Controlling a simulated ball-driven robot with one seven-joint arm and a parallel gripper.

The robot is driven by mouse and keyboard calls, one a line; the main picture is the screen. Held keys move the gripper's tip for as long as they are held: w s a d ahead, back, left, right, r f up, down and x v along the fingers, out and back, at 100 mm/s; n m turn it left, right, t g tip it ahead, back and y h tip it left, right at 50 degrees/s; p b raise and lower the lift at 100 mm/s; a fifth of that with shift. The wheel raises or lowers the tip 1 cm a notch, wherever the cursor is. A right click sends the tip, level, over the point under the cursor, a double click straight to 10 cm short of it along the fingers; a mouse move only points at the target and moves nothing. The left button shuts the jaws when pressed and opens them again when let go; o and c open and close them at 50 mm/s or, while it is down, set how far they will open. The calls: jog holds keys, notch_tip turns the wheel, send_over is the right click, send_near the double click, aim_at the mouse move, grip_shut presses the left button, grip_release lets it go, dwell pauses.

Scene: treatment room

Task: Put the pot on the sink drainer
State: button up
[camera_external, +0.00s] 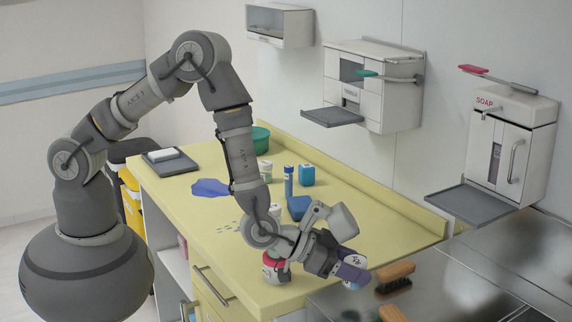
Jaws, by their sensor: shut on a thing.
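My gripper (342,267) is at the front right end of the yellow counter, tilted low beside the steel sink drainer (440,300). Another white pot with a red lid (275,268) stands on the counter just left of the gripper, partly covered by my arm.
Two brushes, an upper one (396,272) and a lower one (394,313), lie on the drainer's left part. A blue bottle (288,182), a blue box (307,176) and a green bowl (261,140) stand on the counter (350,210). The drainer's middle looks clear.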

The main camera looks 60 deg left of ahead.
jog(key=shift+w+d, duration=0.5)
notch_tip(320, 180, down, 4)
jog(key=shift+r+b, duration=0.15)
jog(key=shift+b, duration=0.55)
jog(key=shift+s+r, duration=0.1)
jog(key=shift+r, duration=0.05)
jog(key=o, duration=1)
jog(key=shift+o, duration=0.2)
